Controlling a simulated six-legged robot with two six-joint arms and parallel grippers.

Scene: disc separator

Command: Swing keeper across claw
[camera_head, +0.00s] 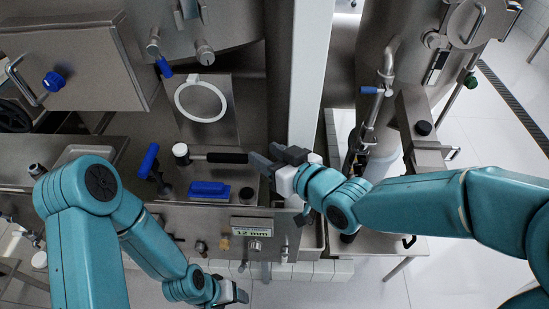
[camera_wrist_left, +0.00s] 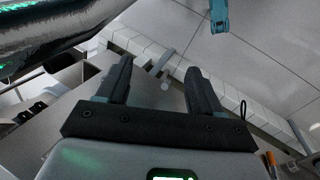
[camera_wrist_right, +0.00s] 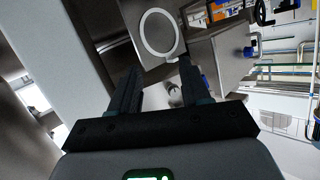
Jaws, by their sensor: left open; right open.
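I cannot pick out the keeper or the claw with certainty. My right gripper (camera_head: 264,160) is open in the head view, by the end of the black handle of a mallet-like tool (camera_head: 228,157) with a white head. Whether it touches the handle is unclear. My left gripper (camera_head: 240,294) is low in the head view, below the bench front. In the left wrist view its fingers (camera_wrist_left: 158,80) are open and empty, with a grey rod (camera_wrist_left: 168,62) beyond them.
A white ring (camera_head: 201,99) is on a steel plate behind the tool. A blue brush-like block (camera_head: 208,190) and a blue-handled lever (camera_head: 149,161) are nearby. A display reading 12 mm (camera_head: 252,226) is on the front. A pale vertical column (camera_head: 310,70) stands behind my right gripper.

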